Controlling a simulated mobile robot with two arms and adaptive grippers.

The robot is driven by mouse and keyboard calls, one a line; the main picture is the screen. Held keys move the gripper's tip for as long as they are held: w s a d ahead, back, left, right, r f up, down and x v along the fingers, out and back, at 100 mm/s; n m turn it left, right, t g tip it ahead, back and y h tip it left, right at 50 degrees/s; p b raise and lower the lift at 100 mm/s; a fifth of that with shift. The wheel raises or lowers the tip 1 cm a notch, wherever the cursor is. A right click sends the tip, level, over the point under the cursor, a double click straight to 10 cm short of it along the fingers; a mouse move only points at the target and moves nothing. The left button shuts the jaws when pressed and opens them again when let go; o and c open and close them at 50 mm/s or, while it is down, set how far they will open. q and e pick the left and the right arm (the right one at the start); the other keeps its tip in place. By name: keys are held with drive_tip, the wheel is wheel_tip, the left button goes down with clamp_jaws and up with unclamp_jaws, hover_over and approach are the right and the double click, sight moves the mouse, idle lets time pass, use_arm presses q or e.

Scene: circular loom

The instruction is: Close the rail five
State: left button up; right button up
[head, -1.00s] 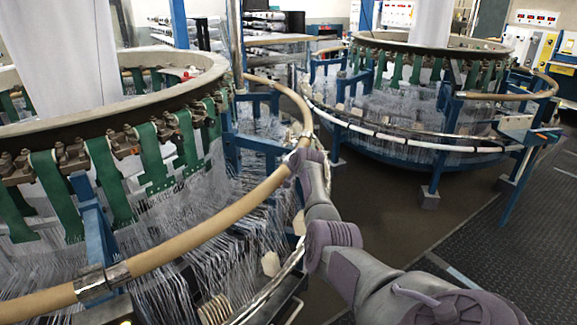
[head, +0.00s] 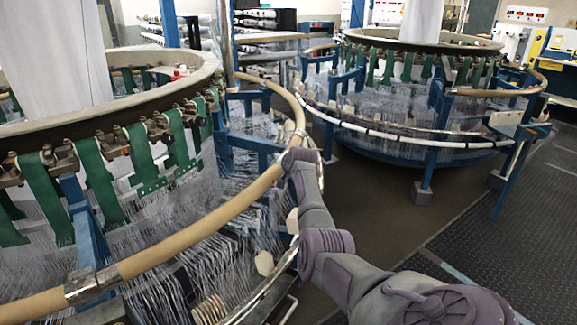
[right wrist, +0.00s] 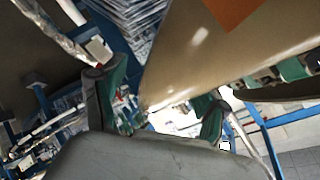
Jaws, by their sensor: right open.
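A tan curved rail (head: 205,228) runs around the front of the near circular loom, with a metal clamp (head: 92,285) toward its lower left end. No number shows on it, so I cannot tell which rail is five. My right gripper (head: 298,158) is at the rail's right-hand stretch, and the arm partly hides its fingers. In the right wrist view the gripper (right wrist: 158,108) has its two fingers apart, with the tan rail (right wrist: 215,55) large between and beyond them. I cannot tell whether the fingers touch it. My left gripper is out of view.
The near loom's ring (head: 150,105) carries green straps (head: 95,175) above many fine threads. A second loom (head: 420,100) with a white-banded rail stands behind at the right. Blue posts stand around both. The dark floor (head: 375,205) between them is clear.

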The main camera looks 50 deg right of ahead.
drive_tip(key=v, duration=1.1)
drive_tip(key=shift+f, duration=0.2)
